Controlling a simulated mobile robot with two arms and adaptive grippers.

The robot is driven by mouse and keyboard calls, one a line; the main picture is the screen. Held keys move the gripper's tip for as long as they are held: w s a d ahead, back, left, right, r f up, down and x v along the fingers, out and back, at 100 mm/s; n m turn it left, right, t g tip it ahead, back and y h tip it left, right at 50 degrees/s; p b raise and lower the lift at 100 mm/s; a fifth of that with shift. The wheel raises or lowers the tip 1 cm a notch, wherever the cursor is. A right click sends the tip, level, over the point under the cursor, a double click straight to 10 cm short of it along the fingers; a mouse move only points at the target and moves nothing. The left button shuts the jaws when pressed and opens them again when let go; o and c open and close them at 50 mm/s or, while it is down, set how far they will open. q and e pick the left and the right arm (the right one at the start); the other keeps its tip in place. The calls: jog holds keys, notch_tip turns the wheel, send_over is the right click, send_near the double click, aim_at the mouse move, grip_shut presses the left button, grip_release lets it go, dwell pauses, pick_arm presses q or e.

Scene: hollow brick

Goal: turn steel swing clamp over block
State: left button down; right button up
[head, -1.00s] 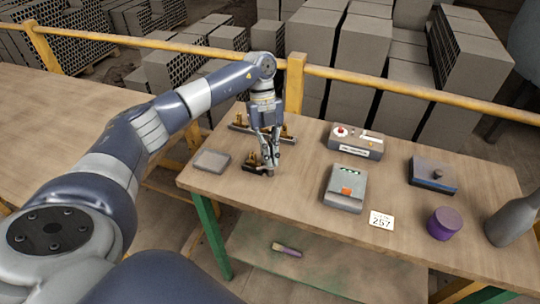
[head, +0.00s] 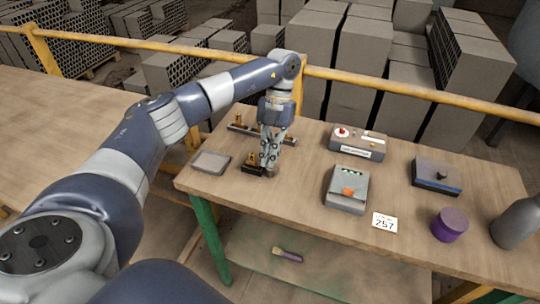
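A small dark fixture with brass-coloured parts (head: 251,161) stands on the workbench (head: 300,215) near its left end; it looks like the swing clamp. My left gripper (head: 268,172) points down at the right side of this fixture, with its fingertips low by the bench top. The fingers are close together and partly cover the fixture. I cannot tell whether they grip the clamp arm. A longer dark bar with brass posts (head: 239,122) lies behind, partly hidden by the gripper. I cannot make out which part is the block. My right gripper is out of view.
A grey tray (head: 211,162) lies left of the fixture. A grey device with an orange button (head: 346,190), a control box (head: 357,143), a blue-black box (head: 436,176), a purple cylinder (head: 448,225) and a grey bottle (head: 517,224) stand to the right. A yellow rail (head: 420,94) runs behind.

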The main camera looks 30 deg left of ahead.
pick_arm(q)
jog(key=shift+s+d+f, duration=0.1)
jog(key=shift+s+f, duration=0.05)
jog(key=shift+f, duration=0.05)
jog(key=c, duration=1.8)
grip_release()
jog(key=shift+r, duration=0.1)
jog(key=v, duration=1.2)
jog(key=shift+w, duration=0.2)
jog(key=shift+f, duration=0.25)
